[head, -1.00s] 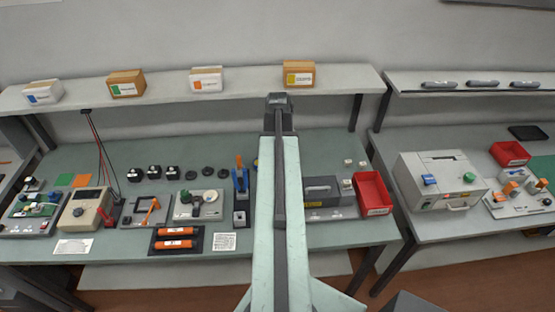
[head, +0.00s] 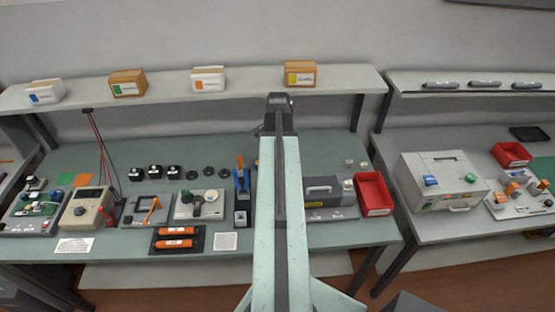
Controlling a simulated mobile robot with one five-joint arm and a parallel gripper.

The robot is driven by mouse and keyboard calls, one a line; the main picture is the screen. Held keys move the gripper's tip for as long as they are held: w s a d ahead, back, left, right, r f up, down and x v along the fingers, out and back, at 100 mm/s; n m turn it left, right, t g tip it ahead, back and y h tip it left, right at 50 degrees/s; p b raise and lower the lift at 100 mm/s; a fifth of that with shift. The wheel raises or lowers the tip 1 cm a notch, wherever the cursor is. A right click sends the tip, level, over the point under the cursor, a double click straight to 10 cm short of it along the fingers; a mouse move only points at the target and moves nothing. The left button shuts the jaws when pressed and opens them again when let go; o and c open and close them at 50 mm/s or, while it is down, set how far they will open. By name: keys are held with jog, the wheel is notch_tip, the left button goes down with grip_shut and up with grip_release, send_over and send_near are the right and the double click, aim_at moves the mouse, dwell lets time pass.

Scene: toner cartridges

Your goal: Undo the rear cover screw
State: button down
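I cannot make out a rear cover screw in this view. A dark grey unit with a handle (head: 322,187) stands on the bench just right of my arm, which hides its left part. A white boxy machine (head: 440,172) with blue and green parts on top stands on the right bench. A blue stand (head: 242,185) with an orange-topped tool upright in it is just left of my arm. My arm runs up the middle of the picture, and my gripper is hidden behind it.
A red bin (head: 374,194) stands right of the grey unit. Several small fixtures, black knobs and an orange-roller tray (head: 203,240) fill the left bench. A shelf (head: 250,83) with several boxes runs behind. A gap separates the two benches.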

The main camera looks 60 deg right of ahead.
jog(key=shift+f+b, duration=0.8)
jog(key=shift+f, duration=0.05)
dwell(1.1)
jog(key=n, duration=0.7)
jog(key=shift+s, duration=0.1)
jog(key=n, duration=0.6)
jog(key=shift+n, duration=0.6)
